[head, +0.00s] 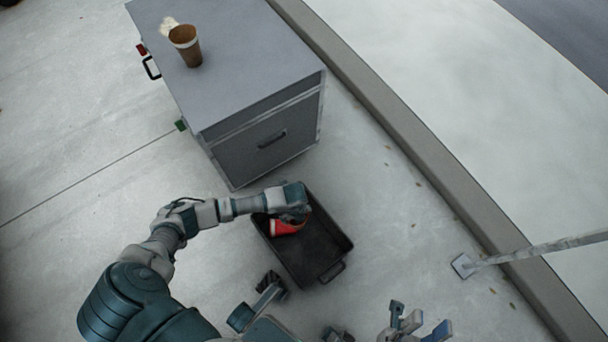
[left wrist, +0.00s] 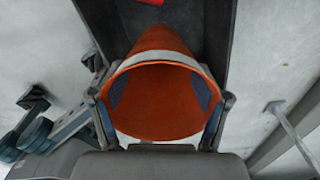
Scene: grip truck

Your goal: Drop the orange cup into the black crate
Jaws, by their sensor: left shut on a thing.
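The orange cup (head: 284,228) is in my left gripper (head: 295,213), over the black crate (head: 330,262) on the ground. In the left wrist view, the orange cup (left wrist: 160,95) has its wide mouth toward the camera and a white band around it. The two fingers of my left gripper (left wrist: 160,112) press on its opposite sides. The dark crate (left wrist: 218,32) shows behind the cup. My right gripper (head: 418,325) is at the bottom right of the head view, empty, with its fingers apart.
A grey cabinet (head: 255,75) stands beyond the crate. A brown paper cup (head: 187,47) and a pale crumpled thing (head: 168,24) are on its top. A metal post (head: 530,251) and a kerb (head: 425,150) are at the right. Pale pavement lies open at the left.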

